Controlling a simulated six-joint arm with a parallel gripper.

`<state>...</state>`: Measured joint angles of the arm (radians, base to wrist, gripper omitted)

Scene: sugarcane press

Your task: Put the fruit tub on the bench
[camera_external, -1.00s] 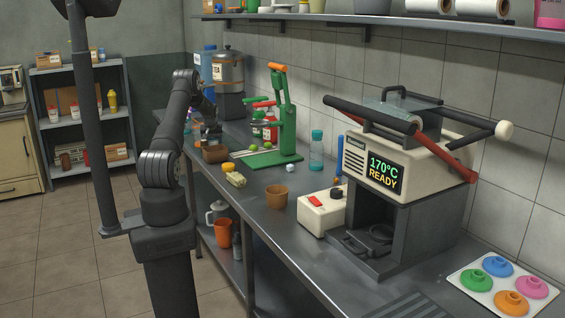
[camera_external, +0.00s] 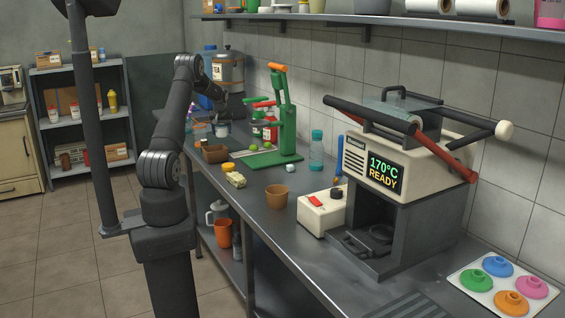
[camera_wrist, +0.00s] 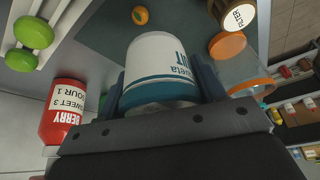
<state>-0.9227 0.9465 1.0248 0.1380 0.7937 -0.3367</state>
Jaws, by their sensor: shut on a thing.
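The fruit tub (camera_wrist: 158,55) is white with a teal band and partly readable lettering, upside down in the wrist view. My gripper (camera_wrist: 162,85) is shut on it, one dark finger on each side. In the external view my gripper (camera_external: 221,117) is at the far end of the bench (camera_external: 255,215), and the small pale tub (camera_external: 222,130) shows just beneath it. I cannot tell whether the tub touches the bench top or hangs slightly above it.
A red bottle (camera_wrist: 63,112) and an orange-rimmed clear container (camera_wrist: 247,72) flank the tub. Bare bench lies around the brown cup (camera_external: 277,196).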

